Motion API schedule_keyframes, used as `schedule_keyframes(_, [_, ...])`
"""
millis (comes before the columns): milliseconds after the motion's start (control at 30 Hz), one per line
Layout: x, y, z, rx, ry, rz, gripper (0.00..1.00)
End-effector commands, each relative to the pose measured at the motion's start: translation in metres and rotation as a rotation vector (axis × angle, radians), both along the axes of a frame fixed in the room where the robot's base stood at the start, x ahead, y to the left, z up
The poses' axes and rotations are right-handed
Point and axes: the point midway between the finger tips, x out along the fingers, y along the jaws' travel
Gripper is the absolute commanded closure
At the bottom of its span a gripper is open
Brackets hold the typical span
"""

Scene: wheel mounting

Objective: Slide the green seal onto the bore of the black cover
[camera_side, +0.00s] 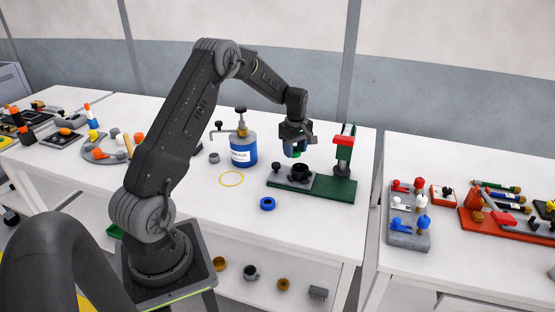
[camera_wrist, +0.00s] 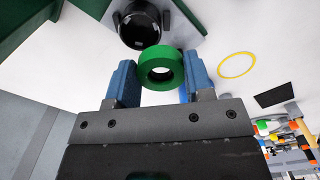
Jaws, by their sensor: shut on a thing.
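The green seal (camera_wrist: 176,73) is a thick ring held between the blue fingertips of my gripper (camera_wrist: 155,80) in the wrist view. In the side view my gripper (camera_side: 296,147) hangs above the green fixture, and only a little green of the seal (camera_side: 297,153) shows beneath it. The black cover (camera_side: 299,171) stands on the grey plate of the fixture, below my gripper, with a gap between. In the wrist view the black cover (camera_wrist: 143,28) lies beyond the seal, slightly up and to the left. The seal is apart from the cover in the side view.
The green fixture (camera_side: 328,190) has a red-topped post (camera_side: 343,148) just right of my gripper. A blue ring (camera_side: 267,204) lies in front. A yellow ring (camera_side: 231,179) and a blue grease can (camera_side: 243,148) are to the left. The front of the table is mostly clear.

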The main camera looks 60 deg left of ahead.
Motion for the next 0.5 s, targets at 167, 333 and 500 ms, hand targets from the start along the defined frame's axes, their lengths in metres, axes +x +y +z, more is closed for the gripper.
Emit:
schedule_keyframes(167, [0.023, 0.001, 0.003, 0.0, 0.0, -0.001, 0.81])
schedule_keyframes(333, [0.029, 0.001, 0.005, 0.0, 0.0, 0.0, 0.81])
schedule_keyframes(500, [0.029, 0.002, 0.005, 0.0, 0.0, 0.0, 0.81])
